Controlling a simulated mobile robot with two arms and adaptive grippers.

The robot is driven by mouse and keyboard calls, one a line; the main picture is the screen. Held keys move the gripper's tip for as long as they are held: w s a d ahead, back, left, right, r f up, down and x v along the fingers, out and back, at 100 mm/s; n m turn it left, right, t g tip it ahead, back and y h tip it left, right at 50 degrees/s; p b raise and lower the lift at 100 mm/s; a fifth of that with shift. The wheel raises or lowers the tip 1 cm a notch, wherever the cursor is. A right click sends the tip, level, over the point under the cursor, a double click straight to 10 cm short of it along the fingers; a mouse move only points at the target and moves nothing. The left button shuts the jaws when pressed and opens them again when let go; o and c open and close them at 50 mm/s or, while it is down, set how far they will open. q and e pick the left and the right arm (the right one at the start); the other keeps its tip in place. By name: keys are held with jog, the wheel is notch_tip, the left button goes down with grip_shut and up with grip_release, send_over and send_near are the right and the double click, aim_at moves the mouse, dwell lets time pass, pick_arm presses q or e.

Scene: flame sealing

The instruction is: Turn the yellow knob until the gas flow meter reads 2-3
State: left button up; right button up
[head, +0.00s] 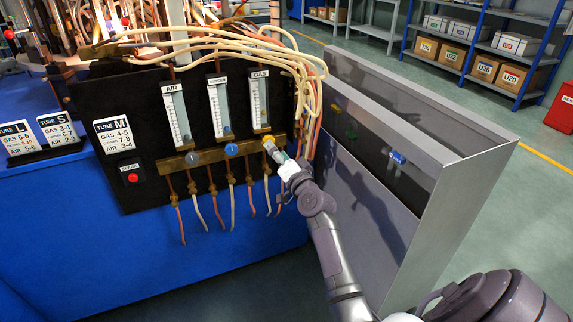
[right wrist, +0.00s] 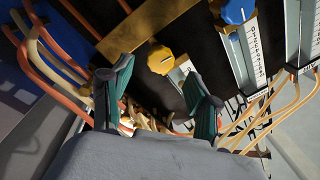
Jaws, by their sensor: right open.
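The yellow knob (head: 267,140) sits at the right end of the brass bar, below the gas flow meter (head: 259,100), a clear tube with a scale. The reading is too small to tell. My right gripper (head: 280,157) is close in front of the knob, partly over its lower right side in the head view. In the right wrist view the yellow knob (right wrist: 160,59) shows beyond the open fingertips of my right gripper (right wrist: 160,82), with nothing held between them. I cannot tell whether a finger touches it. My left gripper is not in view.
A blue knob (head: 231,150) and a grey knob (head: 193,157) sit left on the same bar. Pale hoses (head: 305,68) loop close above and right. A grey metal cabinet (head: 440,200) stands right of my arm. A red button (head: 132,178) is at lower left.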

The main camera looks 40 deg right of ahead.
jog(key=s+a, duration=0.1)
jog(key=s, duration=0.6)
jog(key=shift+s+a+f, duration=0.15)
jog(key=shift+f, duration=0.1)
